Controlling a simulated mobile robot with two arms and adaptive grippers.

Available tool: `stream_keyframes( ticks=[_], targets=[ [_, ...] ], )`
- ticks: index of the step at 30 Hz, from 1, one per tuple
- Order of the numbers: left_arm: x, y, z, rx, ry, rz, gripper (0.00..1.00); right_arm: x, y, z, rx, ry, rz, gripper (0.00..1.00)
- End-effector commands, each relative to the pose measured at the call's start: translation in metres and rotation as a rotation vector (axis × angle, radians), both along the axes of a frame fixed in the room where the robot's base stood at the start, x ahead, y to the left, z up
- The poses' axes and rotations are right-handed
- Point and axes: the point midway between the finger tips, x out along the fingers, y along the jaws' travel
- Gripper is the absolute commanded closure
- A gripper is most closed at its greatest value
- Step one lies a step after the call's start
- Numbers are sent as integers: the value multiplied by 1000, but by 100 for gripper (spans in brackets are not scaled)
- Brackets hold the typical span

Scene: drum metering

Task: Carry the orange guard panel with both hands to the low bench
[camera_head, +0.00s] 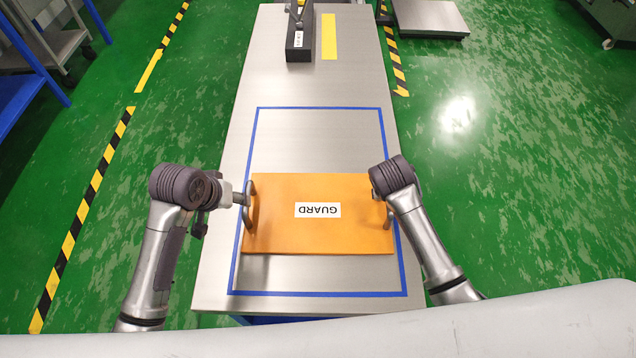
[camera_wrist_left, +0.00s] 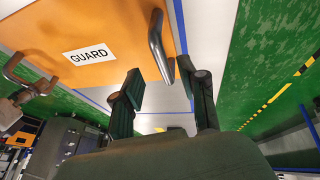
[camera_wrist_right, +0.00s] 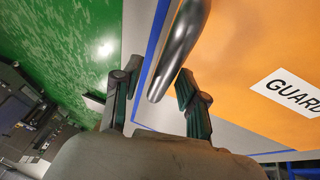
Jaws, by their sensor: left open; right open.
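The orange guard panel (camera_head: 320,232) lies flat on a steel-topped table (camera_head: 290,85), inside a blue outline. It has a "GUARD" label and a grey bar handle at each side. My left gripper (camera_head: 240,198) is at the left handle (camera_head: 250,208). In the left wrist view its open fingers (camera_wrist_left: 163,78) stand either side of that handle (camera_wrist_left: 157,45). My right gripper is mostly hidden by its wrist in the head view, at the right handle. In the right wrist view its open fingers (camera_wrist_right: 157,82) straddle that handle (camera_wrist_right: 182,45).
A dark block (camera_head: 299,42) with a label and a yellow strip (camera_head: 329,37) are at the table's far end. A low steel-topped platform (camera_head: 428,17) stands at the far right. A blue-framed cart (camera_head: 45,45) stands at the upper left. Green floor is free on both sides.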

Motion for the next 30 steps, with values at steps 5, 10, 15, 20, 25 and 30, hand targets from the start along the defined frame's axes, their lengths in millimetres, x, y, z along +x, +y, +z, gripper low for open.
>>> stream_keyframes(
  ticks=[5,10,15,20,25,30],
  targets=[
    [-12,7,30,0,-2,-1,58,0,0,0,0,0,0,58],
    [-18,11,45,0,-1,1,58,0,0,0,0,0,0,58],
    [-19,11,48,0,0,1,58,-5,4,14,2,-3,1,58],
    [-19,11,47,0,0,1,58,-16,11,43,3,-5,2,58],
    [-19,11,47,0,0,1,58,-29,19,76,1,-4,2,58],
    [-19,11,47,0,0,1,58,-39,24,99,2,-3,1,58]
  ],
)
